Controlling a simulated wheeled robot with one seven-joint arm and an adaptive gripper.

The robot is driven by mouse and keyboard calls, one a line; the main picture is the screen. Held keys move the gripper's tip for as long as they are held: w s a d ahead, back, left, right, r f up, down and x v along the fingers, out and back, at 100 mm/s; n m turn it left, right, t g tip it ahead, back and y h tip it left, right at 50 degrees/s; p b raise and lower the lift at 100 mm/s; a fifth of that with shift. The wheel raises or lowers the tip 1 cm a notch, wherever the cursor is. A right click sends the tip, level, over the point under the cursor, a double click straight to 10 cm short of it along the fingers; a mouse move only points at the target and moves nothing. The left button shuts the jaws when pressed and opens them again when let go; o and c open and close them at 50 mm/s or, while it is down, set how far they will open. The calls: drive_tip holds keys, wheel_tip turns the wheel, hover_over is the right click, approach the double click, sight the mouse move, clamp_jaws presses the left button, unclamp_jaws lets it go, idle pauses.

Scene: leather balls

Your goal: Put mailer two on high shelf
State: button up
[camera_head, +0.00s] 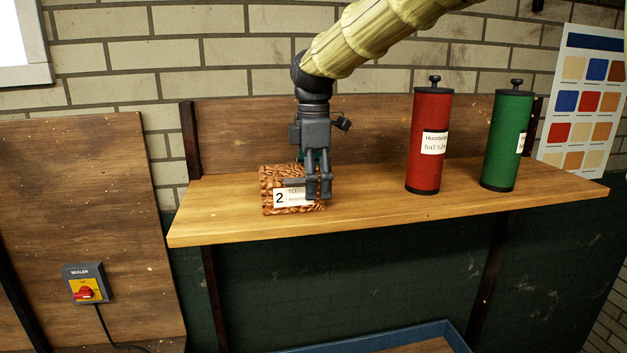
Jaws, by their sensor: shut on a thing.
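My gripper (318,192) reaches down from above and is shut on the mailer's right side. Its fingers hide that side and part of the label.
A red tube (428,165) and a green tube (505,145) stand on the shelf to the right. A wooden backboard (240,130) runs behind. A sealer switch box (85,284) is at lower left, and a blue-edged tray (440,328) is below. Bare shelf lies between mailer and red tube.

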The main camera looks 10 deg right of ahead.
drive_tip(key=shift+f, duration=0.1)
drive_tip(key=o, duration=1.1)
wheel_tip(320, 180, up, 12)
drive_tip(key=b, duration=0.4)
